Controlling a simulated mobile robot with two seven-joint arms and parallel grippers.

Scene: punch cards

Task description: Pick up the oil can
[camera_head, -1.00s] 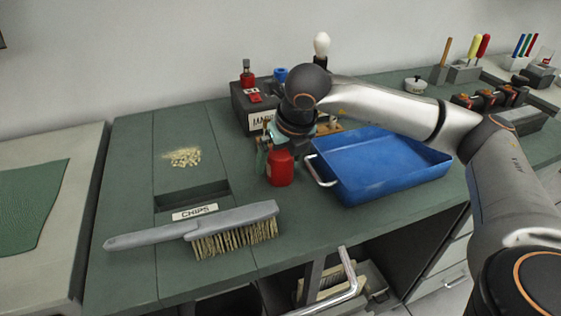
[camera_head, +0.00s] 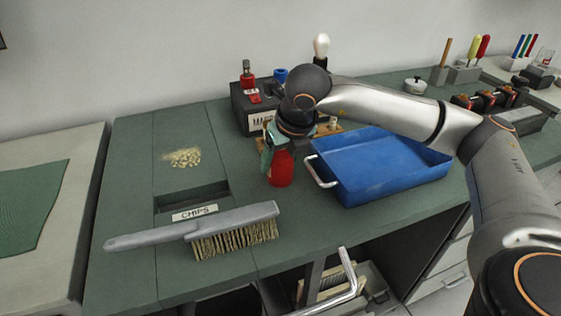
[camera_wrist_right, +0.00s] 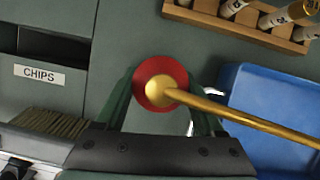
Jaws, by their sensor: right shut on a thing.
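The oil can is a red can (camera_head: 281,168) standing on the green bench, left of the blue tray. In the right wrist view its round red body (camera_wrist_right: 153,75) shows from above, with a brass top and a long brass spout running to the right. My right gripper (camera_head: 272,152) reaches down over the can from above. In the right wrist view its two green fingers (camera_wrist_right: 160,98) lie on either side of the red body, shut on it. The can's upper part is hidden by the gripper in the head view. My left gripper is not in view.
The blue tray (camera_head: 385,172) with a metal handle stands close to the can's right. A grey brush (camera_head: 235,225) lies at the front left, near a CHIPS slot (camera_head: 194,212). A dark block (camera_head: 251,110) and a wooden rack (camera_wrist_right: 250,18) stand behind.

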